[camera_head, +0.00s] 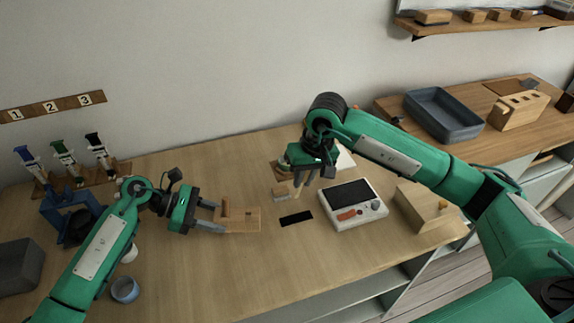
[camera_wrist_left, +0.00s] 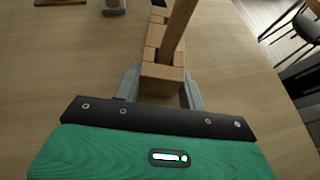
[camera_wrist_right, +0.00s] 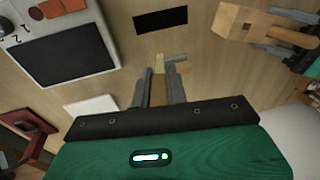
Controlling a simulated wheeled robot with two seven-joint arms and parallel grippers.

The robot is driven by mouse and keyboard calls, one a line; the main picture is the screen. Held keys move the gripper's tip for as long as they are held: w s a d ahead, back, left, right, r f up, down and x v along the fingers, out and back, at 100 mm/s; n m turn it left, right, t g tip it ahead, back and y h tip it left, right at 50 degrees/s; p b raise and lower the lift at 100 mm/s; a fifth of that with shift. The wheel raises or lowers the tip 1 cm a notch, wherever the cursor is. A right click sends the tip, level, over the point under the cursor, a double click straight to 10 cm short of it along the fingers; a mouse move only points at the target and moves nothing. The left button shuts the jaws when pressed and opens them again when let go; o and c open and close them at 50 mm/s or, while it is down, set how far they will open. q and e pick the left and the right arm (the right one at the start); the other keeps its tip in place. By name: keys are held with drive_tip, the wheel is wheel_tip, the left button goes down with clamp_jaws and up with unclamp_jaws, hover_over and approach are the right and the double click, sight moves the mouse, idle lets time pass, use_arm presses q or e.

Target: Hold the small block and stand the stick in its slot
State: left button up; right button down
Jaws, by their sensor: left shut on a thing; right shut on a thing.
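A small wooden block (camera_head: 242,222) with notches is held over the left-middle of the table. My left gripper (camera_head: 208,215) is shut on its near end; the block also shows in the left wrist view (camera_wrist_left: 161,76). A brown wooden stick (camera_wrist_left: 178,28) rises from the block, leaning slightly in that view. It shows as a short post (camera_head: 225,207) in the head view. How deep it sits in a slot is hidden. My right gripper (camera_head: 304,187) is apart from the block, to its right. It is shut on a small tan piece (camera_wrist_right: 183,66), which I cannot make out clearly.
A black rectangle (camera_head: 296,218) lies on the table between the block and a white device (camera_head: 352,205) with a dark screen. A light wooden box (camera_head: 422,208) is at right. A blue cup (camera_head: 125,290) stands front left.

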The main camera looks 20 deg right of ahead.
sight(247, 219)
drive_tip(key=s+a+r+m+g+h, duration=0.1)
drive_tip(key=a+r+m, duration=0.1)
drive_tip(key=a+r, duration=0.35)
drive_tip(key=s+a+r+m+h, duration=0.1)
drive_tip(key=a+r, duration=0.2)
drive_tip(key=a, duration=0.6)
drive_tip(key=shift+w+f, duration=0.15)
drive_tip(key=shift+f, duration=1.05)
drive_tip(key=shift+w+f, duration=0.1)
drive_tip(key=shift+f, duration=1.1)
drive_tip(key=shift+a+f, duration=0.1)
drive_tip(key=shift+f, duration=2.8)
idle(1.2)
